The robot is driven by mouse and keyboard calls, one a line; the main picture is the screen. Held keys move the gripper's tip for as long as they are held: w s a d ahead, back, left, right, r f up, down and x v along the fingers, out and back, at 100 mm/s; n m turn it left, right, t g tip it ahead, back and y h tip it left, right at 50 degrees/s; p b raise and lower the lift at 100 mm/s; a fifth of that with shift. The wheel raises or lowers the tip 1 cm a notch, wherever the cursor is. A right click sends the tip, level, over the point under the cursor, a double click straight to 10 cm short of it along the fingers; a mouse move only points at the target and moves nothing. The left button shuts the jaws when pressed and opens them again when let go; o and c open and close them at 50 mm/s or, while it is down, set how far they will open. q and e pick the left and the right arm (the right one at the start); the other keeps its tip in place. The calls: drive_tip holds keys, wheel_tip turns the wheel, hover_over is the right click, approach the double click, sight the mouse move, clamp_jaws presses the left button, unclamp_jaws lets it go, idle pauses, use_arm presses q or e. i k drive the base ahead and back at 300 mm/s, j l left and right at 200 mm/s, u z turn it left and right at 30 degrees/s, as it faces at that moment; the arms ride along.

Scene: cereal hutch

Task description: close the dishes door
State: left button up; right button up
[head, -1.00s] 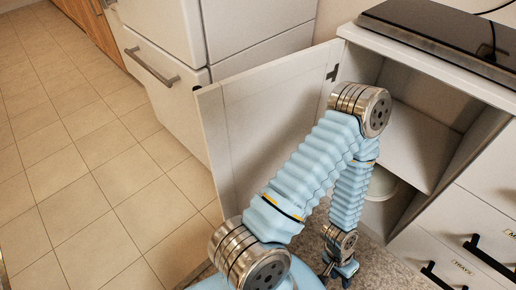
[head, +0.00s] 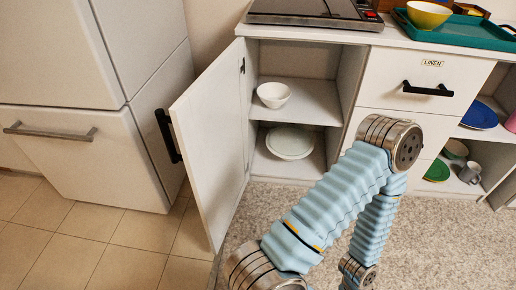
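The white cabinet door (head: 212,130) stands wide open, swung out toward me from its hinges on the left side of the cabinet. Its black bar handle (head: 168,136) is on the face turned left, near the free edge. The open cabinet holds a white bowl (head: 273,95) on its shelf and white plates (head: 290,142) on its floor. No label shows on the door. One blue-sleeved arm, apparently my left, crosses in front, right of the door and apart from it in the picture. Its gripper is below the frame. My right gripper is also outside the view.
A white fridge (head: 60,60) stands close to the left of the door. To the right are the LINEN drawer (head: 425,85) and an open shelf with dishes. A dark hob (head: 315,12) and teal tray (head: 465,32) sit on the counter. Floor shows before the door.

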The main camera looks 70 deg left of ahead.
sight(209, 120)
drive_tip(key=k+j+z, duration=0.2)
drive_tip(key=k+z, duration=0.65)
drive_tip(key=k, duration=0.15)
drive_tip(key=k+z, duration=0.4)
drive_tip(key=k+u, duration=0.2)
drive_tip(key=u, duration=0.25)
drive_tip(key=k+u, duration=0.15)
drive_tip(key=u, duration=0.25)
drive_tip(key=k+j+u, duration=0.15)
drive_tip(key=u, duration=0.3)
drive_tip(key=k+j+u, duration=0.15)
drive_tip(key=u, duration=0.85)
